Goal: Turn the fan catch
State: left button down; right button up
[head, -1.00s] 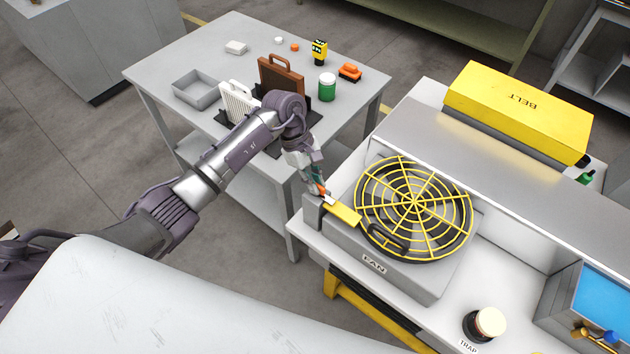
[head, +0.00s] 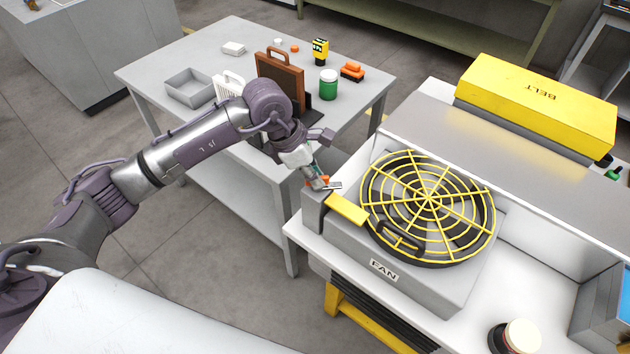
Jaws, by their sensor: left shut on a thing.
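The fan catch (head: 347,208) is a flat yellow bar at the left edge of the fan's grey housing. It lies slanted, with one end by the round yellow fan guard (head: 428,197). The guard lies flat over the fan and has a dark handle (head: 400,236) at its front. My left gripper (head: 326,186) is at the catch's far left end, shut on it. The fingers hide that end, and the exact contact is small in view. My right gripper is not in view.
A grey ledge (head: 480,120) runs behind the fan, with a yellow BELT box (head: 537,95) beyond. A dark knob with a cream top (head: 520,336) stands at front right. The table (head: 210,50) at left holds a tray, a brown case and a green jar.

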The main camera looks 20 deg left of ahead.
pick_arm(q)
jog(key=n+t+b, duration=0.1)
jog(key=n+b, duration=0.1)
jog(key=n+y+b, duration=0.1)
jog(key=n+b, duration=0.1)
jog(key=n, duration=0.1)
jog(key=shift+d+f+n+t, duration=0.1)
jog(key=shift+f+n+t, duration=0.05)
jog(key=shift+n+t, duration=0.2)
jog(key=shift+s+r+n+t+y+b, duration=0.1)
jog(key=shift+n+t+y+b, duration=0.25)
jog(key=shift+n+b, duration=0.5)
jog(key=shift+r+n+t+y+b, duration=0.1)
jog(key=shift+n+y+b, duration=0.45)
jog(key=shift+n, duration=0.35)
jog(key=c, duration=1.2)
grip_release()
jog(key=v, duration=1.2)
